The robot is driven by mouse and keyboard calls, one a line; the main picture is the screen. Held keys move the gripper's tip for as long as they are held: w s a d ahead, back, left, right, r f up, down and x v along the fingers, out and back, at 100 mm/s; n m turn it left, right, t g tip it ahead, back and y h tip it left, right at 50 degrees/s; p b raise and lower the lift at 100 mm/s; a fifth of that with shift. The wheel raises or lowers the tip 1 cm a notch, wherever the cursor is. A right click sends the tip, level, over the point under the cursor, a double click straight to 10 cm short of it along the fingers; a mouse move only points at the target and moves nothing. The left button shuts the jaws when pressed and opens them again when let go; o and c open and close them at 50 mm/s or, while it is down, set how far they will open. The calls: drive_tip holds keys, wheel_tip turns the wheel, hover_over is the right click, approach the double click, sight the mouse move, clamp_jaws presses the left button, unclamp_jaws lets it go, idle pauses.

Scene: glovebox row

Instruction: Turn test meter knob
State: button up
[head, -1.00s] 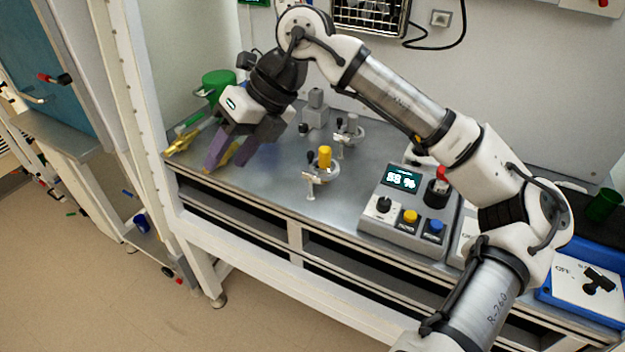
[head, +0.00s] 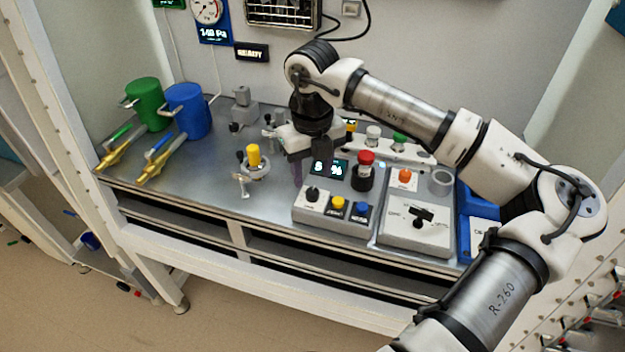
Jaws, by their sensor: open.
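A grey box with a lit display (head: 328,168) stands on the bench, with a small black knob (head: 312,194), a yellow button (head: 337,203), a blue button (head: 361,209) and a red-topped black part. To its right is a grey-white box (head: 398,236) with a black knob (head: 421,216) on a marked dial and an orange button. I cannot tell which box is the test meter. My gripper (head: 308,172) is open and empty, pointing down above the back left of the display box. It covers part of the display. Neither knob is held.
A yellow-topped stand (head: 253,156) is left of my gripper. A blue tray (head: 480,225) is at the right. The bench front left of the display box is clear.

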sight(312, 190)
drive_tip(key=shift+f+p, duration=0.45)
drive_tip(key=shift+f, duration=1.95)
drive_tip(key=c, duration=1)
